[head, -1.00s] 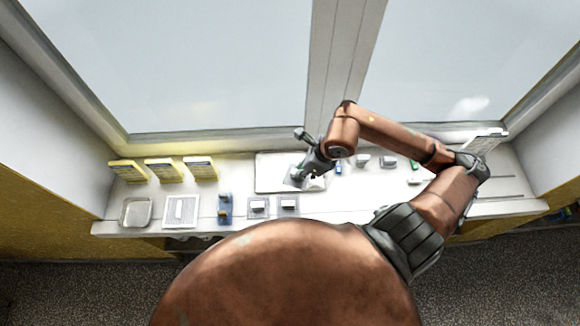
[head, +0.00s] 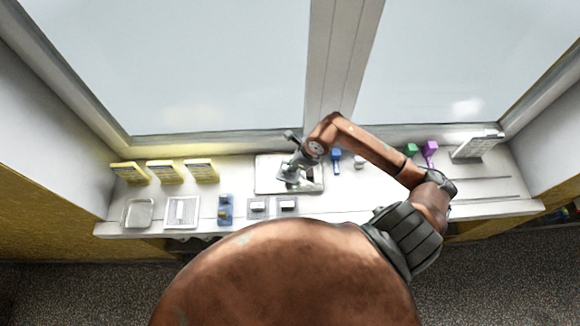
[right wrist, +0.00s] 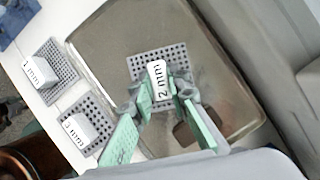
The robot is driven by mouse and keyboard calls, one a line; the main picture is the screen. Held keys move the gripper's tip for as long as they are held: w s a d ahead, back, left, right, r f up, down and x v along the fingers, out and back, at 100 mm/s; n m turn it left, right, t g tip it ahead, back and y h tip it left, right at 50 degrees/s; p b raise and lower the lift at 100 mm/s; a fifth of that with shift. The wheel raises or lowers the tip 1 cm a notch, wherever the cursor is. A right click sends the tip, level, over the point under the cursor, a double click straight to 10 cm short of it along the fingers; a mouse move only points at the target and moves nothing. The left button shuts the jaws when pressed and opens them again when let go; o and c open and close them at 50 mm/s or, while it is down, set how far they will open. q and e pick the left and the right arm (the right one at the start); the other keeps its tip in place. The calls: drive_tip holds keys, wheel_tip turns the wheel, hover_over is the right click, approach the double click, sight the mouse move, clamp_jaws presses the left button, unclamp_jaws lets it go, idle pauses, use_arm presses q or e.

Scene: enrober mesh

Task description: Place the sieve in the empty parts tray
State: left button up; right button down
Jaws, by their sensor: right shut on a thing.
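My right gripper (head: 290,174) is over the large shallow grey tray (head: 264,174) in the middle of the counter. In the right wrist view its green fingers (right wrist: 159,88) are shut on the white handle, marked "2 mm", of a perforated grey sieve (right wrist: 142,66). The sieve lies within the outline of the large tray (right wrist: 108,48); I cannot tell whether it touches the tray. A small tray (head: 138,213) with nothing visible in it stands at the counter's left front. My left gripper is not in view.
Two sieves, marked "1 mm" (right wrist: 40,73) and apparently "3 mm" (right wrist: 78,128), lie beside the large tray. A white-framed tray (head: 168,225) and a blue object (head: 225,210) stand further left. Yellow boxes (head: 165,172) line the back. Green (head: 410,150) and purple (head: 431,148) objects are at right.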

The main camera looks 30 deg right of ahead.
drive_tip(key=c, duration=1.8)
unclamp_jaws()
drive_tip(key=shift+c, duration=0.2)
drive_tip(key=shift+f, duration=0.1)
drive_tip(key=b+v, duration=0.1)
drive_tip(key=v, duration=1.1)
drive_tip(key=shift+r, duration=0.2)
drive_tip(key=shift+w, duration=0.1)
